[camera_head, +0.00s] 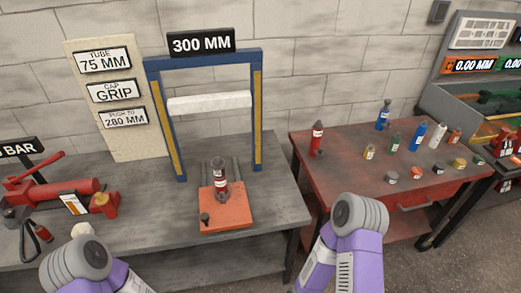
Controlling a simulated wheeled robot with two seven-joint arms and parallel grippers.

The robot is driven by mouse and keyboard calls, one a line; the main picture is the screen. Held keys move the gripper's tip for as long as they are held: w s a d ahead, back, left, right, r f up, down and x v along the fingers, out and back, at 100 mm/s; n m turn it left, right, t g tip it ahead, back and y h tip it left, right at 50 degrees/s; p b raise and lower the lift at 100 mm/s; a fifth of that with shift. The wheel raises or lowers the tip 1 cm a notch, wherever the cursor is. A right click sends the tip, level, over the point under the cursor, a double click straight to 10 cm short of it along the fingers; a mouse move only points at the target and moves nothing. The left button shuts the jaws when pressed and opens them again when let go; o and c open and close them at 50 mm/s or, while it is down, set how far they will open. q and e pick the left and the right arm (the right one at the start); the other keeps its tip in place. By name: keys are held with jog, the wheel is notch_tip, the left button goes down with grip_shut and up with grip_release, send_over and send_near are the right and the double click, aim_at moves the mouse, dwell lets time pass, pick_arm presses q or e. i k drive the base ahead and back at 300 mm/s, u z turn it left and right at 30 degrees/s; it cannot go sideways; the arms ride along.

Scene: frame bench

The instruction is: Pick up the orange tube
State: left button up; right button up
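A short orange tube (454,136) stands at the right end of the group on the red side table (345,178). A white tube (438,135) and a blue tube (417,137) stand just left of it. My left and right arms show at the bottom of the head view only as purple and grey links. My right arm's grey joint is in front of the side table's left front, well apart from the orange tube.
Green, yellow, blue and red tubes (317,137) and several small caps (416,174) also stand on the side table. The grey bench (265,205) holds a blue frame (182,160), an orange block (226,212) with a tube upright, and a red tool (60,190).

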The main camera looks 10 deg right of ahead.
aim_at(454, 138)
jog(key=z, duration=2.9)
jog(key=k, duration=1.25)
jog(key=z, duration=0.9)
jog(key=i, duration=1.1)
jog(key=u, duration=0.4)
jog(key=i, duration=2)
jog(key=u, duration=0.8)
jog(key=i, duration=1.7)
jog(key=u, duration=2.15)
jog(key=i, duration=0.9)
jog(key=u, duration=0.8)
